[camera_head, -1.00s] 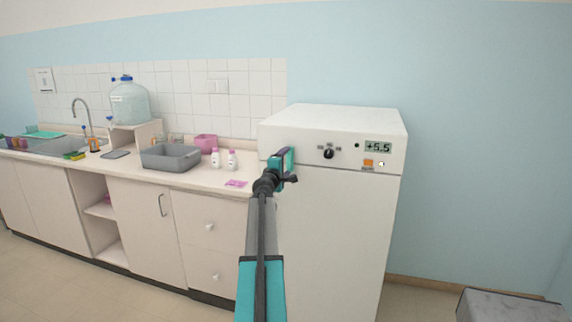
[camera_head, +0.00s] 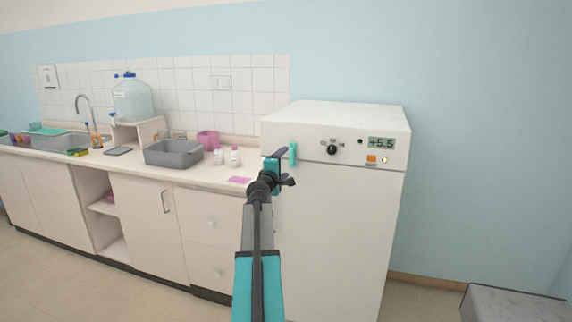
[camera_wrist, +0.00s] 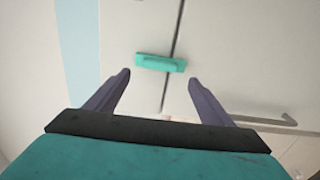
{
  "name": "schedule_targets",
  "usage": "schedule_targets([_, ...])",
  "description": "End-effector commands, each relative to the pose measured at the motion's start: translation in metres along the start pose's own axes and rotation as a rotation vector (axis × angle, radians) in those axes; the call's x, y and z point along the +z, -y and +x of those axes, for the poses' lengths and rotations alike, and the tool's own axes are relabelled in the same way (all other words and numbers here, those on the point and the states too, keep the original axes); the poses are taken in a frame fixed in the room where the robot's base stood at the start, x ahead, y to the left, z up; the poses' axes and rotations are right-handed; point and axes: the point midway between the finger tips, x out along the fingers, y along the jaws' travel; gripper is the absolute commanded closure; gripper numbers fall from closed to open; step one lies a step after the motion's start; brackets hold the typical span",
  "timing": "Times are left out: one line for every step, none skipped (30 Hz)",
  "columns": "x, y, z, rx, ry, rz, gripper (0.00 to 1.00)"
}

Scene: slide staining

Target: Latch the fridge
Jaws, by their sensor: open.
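The white fridge (camera_head: 335,225) stands at the right end of the counter. A small teal latch (camera_head: 293,154) sits upright on its front, at the upper left by the dark seam above the door. In the wrist view the latch (camera_wrist: 160,63) lies across the dark seam. My gripper (camera_head: 277,157) is just left of the latch in the head view, with a small gap between them. In the wrist view my gripper (camera_wrist: 160,78) is open and empty. Its two purple fingers point at the latch from either side and stop short of it.
The fridge panel has a black knob (camera_head: 332,149), a display (camera_head: 381,143) and an orange button (camera_head: 371,158). A grey basin (camera_head: 174,154) and white bottles (camera_head: 235,156) stand on the counter to the left. A grey block (camera_head: 512,305) is at lower right.

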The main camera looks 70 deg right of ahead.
Motion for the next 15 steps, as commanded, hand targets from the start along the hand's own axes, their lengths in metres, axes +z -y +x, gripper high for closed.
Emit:
schedule_targets([0.001, 0.001, -0.007, 0.001, -0.001, 0.001, 0.25])
schedule_targets([0.001, 0.001, -0.011, 0.000, -0.001, 0.001, 0.25])
schedule_targets([0.001, 0.001, -0.015, 0.000, 0.000, 0.001, 0.25])
schedule_targets([0.001, 0.001, -0.017, 0.000, 0.000, 0.001, 0.25])
schedule_targets([0.001, 0.001, -0.021, 0.000, 0.000, 0.001, 0.25])
schedule_targets([0.001, 0.001, -0.025, 0.000, 0.000, 0.001, 0.25])
schedule_targets([0.001, 0.001, -0.028, 0.000, 0.000, 0.001, 0.25])
schedule_targets([0.001, 0.001, -0.031, 0.000, 0.000, 0.001, 0.25])
schedule_targets([0.001, 0.002, -0.035, -0.001, 0.000, 0.001, 0.25])
schedule_targets([0.001, 0.002, -0.038, -0.001, 0.000, 0.000, 0.25])
schedule_targets([0.001, 0.002, -0.041, -0.001, 0.000, 0.000, 0.25])
schedule_targets([0.001, 0.002, -0.045, -0.001, -0.001, 0.000, 0.25])
schedule_targets([0.001, 0.002, -0.048, 0.000, -0.001, 0.000, 0.25])
schedule_targets([0.001, 0.002, -0.051, 0.000, -0.001, 0.000, 0.25])
schedule_targets([0.001, 0.001, -0.055, 0.000, -0.001, 0.000, 0.25])
